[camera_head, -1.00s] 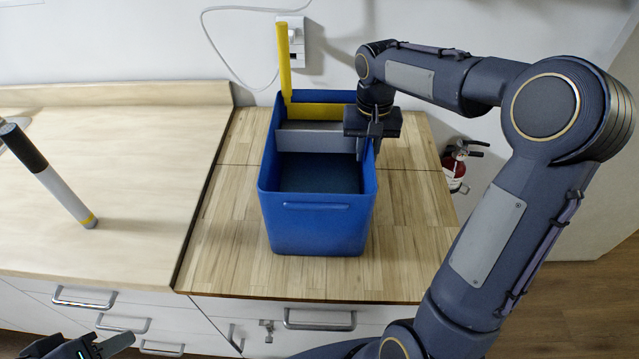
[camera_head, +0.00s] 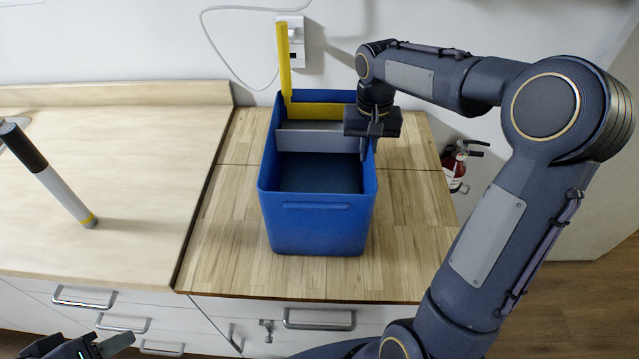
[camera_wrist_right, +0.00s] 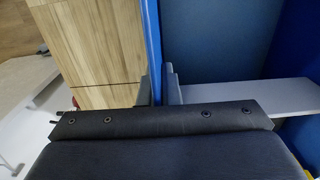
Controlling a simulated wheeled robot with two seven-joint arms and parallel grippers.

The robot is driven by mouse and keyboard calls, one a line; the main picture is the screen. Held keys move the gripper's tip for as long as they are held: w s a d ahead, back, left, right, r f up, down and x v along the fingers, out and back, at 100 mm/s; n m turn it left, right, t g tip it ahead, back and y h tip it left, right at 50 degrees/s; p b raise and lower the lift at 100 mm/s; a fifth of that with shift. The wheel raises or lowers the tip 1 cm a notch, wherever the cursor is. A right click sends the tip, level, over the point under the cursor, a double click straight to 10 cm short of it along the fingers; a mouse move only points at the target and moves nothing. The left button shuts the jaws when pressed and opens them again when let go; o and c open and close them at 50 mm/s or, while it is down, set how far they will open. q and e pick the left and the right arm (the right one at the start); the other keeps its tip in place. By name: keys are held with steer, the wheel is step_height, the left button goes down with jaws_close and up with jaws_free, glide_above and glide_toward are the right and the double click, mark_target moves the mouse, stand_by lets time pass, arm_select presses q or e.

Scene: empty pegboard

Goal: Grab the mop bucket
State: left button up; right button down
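The mop bucket (camera_head: 318,228) is a blue open-topped box with a grey crosspiece, a yellow bar and a yellow upright handle (camera_head: 284,65). It stands upright on the wooden counter. My right gripper (camera_head: 368,148) points down at the bucket's right rim. In the right wrist view the bucket's wall (camera_wrist_right: 153,40) runs between the two fingers (camera_wrist_right: 160,88), one inside and one outside, closed in tight on it. My left gripper (camera_head: 85,347) is at the bottom left corner, away from the bucket and partly cut off; its opening is unclear.
The wooden counter (camera_head: 225,240) is clear around the bucket. A paler counter (camera_head: 140,190) on the left carries a dark-and-white cylinder (camera_head: 62,190). A wall socket (camera_head: 291,45) with a cable is behind. A red fire extinguisher (camera_head: 455,165) is to the right.

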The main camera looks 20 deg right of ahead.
steer(key=shift+r, duration=0.25)
stand_by(0.7)
steer(key=s+r+b, duration=0.3)
steer(key=s+r, duration=0.9)
steer(key=s, duration=0.1)
steer(key=shift+s+a+r, duration=0.3)
steer(key=shift+s, duration=0.05)
stand_by(0.6)
steer(key=shift+s, duration=0.1)
